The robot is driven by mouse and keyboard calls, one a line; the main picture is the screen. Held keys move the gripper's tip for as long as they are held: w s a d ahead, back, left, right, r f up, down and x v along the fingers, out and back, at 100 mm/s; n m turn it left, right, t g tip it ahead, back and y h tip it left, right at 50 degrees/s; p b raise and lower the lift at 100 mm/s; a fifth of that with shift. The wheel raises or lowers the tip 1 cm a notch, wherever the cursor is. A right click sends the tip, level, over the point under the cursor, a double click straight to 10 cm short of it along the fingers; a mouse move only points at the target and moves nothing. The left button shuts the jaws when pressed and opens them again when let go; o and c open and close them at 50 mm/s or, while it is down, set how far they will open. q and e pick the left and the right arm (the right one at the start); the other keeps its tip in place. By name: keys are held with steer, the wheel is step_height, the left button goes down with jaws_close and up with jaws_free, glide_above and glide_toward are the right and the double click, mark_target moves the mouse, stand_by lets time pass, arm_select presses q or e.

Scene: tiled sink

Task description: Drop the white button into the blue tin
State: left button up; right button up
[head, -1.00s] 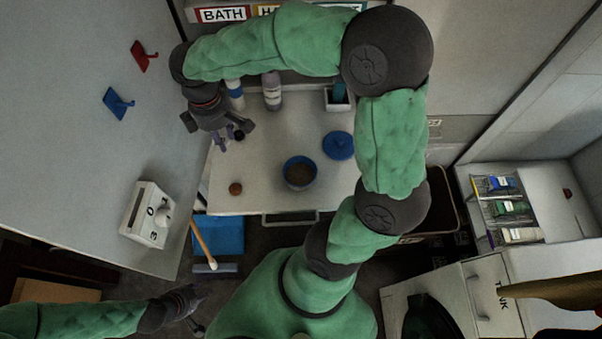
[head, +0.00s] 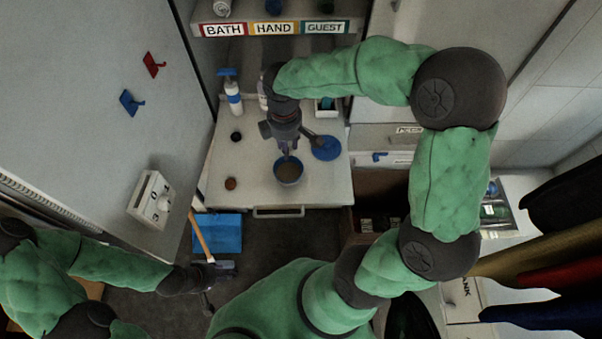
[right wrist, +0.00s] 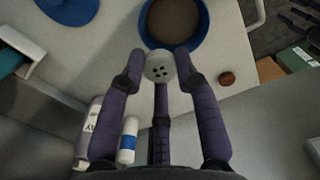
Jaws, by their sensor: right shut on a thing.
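The blue tin (head: 289,184) stands open on the white counter, with a brown inside. It also shows in the right wrist view (right wrist: 190,46). My right gripper (head: 287,152) is over the tin's far side in the head view. In the right wrist view it is shut on the white button (right wrist: 159,68), a round disc with several small dark holes, held at the fingertips. The button appears just at the tin's near rim there; its height above the tin is unclear. The button is hidden in the head view. My left gripper (head: 222,272) is low at the left, its fingers unclear.
A blue lid (head: 326,148) lies right of the tin. A brown round piece (head: 230,184) lies on the counter to the left, with a dark round piece (head: 236,137) farther back. A white bottle with blue top (head: 234,98) stands behind. A blue dustpan (head: 218,232) is below the counter.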

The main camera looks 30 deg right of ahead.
steer(key=shift+s+d+r, duration=0.1)
steer(key=shift+d, duration=0.05)
steer(key=shift+s+d+p, duration=0.1)
steer(key=shift+p, duration=0.45)
steer(key=n+p, duration=0.1)
steer(key=p, duration=0.2)
steer(key=shift+s+r, duration=0.25)
steer(key=shift+r, duration=0.05)
steer(key=shift+s+n+p, duration=0.15)
steer(key=shift+n+p, duration=0.15)
steer(key=shift+p, duration=0.5)
steer(key=b, duration=0.5)
glide_above(292, 168)
steer(key=shift+s+f, duration=0.1)
steer(key=shift+f, duration=3.05)
steer(key=o, duration=0.9)
